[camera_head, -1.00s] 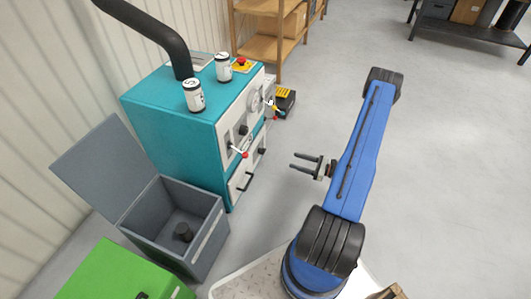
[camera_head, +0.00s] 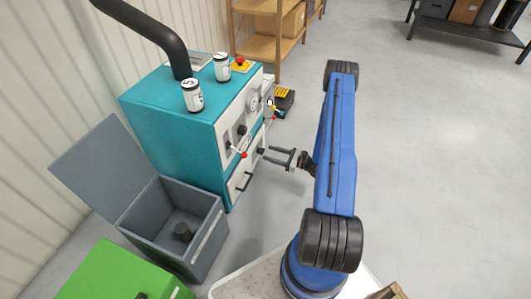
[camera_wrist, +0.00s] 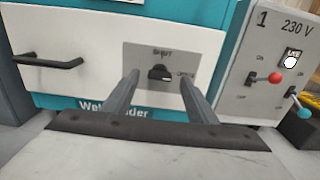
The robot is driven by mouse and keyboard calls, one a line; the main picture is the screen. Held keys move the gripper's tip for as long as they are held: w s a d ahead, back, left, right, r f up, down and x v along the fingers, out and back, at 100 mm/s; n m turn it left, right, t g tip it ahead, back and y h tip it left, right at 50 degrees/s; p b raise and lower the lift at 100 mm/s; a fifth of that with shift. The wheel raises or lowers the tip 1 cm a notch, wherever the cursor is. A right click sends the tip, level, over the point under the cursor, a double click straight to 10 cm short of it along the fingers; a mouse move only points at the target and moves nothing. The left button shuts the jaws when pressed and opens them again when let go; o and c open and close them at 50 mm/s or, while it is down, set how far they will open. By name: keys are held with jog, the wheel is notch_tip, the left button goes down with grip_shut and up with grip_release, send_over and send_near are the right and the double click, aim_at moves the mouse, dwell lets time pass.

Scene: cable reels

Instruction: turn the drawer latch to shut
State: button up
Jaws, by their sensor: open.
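The drawer latch (camera_wrist: 160,73) is a small black knob on a grey plate in the wrist view, with the word SHUT above it and a partly hidden word, seemingly OPEN, to its right. It sits on the white drawer front (camera_wrist: 90,50) of the teal machine (camera_head: 165,135). The drawer has a black handle (camera_wrist: 47,62) to the left of the latch. My gripper (camera_head: 279,157) is open and empty in front of the drawer. In the wrist view its two fingers (camera_wrist: 160,82) show either side of the latch, apparently short of it.
A panel marked 230 V with a red-knobbed lever (camera_wrist: 274,78) and a teal-knobbed lever (camera_wrist: 303,97) is right of the drawer. Another red-knobbed lever (camera_head: 243,154) juts from the machine. An open grey bin (camera_head: 205,245) stands in front. The floor to the right is clear.

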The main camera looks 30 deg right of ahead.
aim_at(261, 151)
jog(key=shift+x, duration=1.8)
jog(key=c, duration=1.1)
jog(key=shift+o, duration=0.2)
jog(key=shift+n, duration=0.3)
jog(key=shift+s+a+f+n, duration=0.1)
jog(key=shift+n, duration=4.2)
jog(key=shift+s+a+f+n, duration=0.1)
jog(key=shift+f+n, duration=0.05)
jog(key=shift+n, duration=4.15)
